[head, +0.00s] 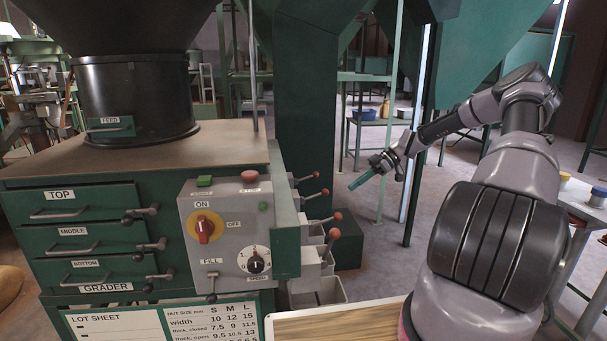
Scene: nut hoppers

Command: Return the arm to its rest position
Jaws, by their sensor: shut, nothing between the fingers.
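My arm rises at the right of the head view and bends left at the elbow. My gripper (362,180) hangs in free air to the right of the green grader, pointing left and down. Its fingers are together and hold nothing. It is apart from the red-knobbed levers (316,175) on the grader's side. The grader (110,216) has drawers marked top, middle and bottom, and a grey control panel (228,236) with a red and yellow switch, a dial and a fill lever.
A wooden-topped surface (335,326) lies at the front below my arm. Grey bins (325,292) sit under the levers. A table (590,204) with small containers stands at the right. A green post (305,110) rises behind the grader. Open floor shows beyond my gripper.

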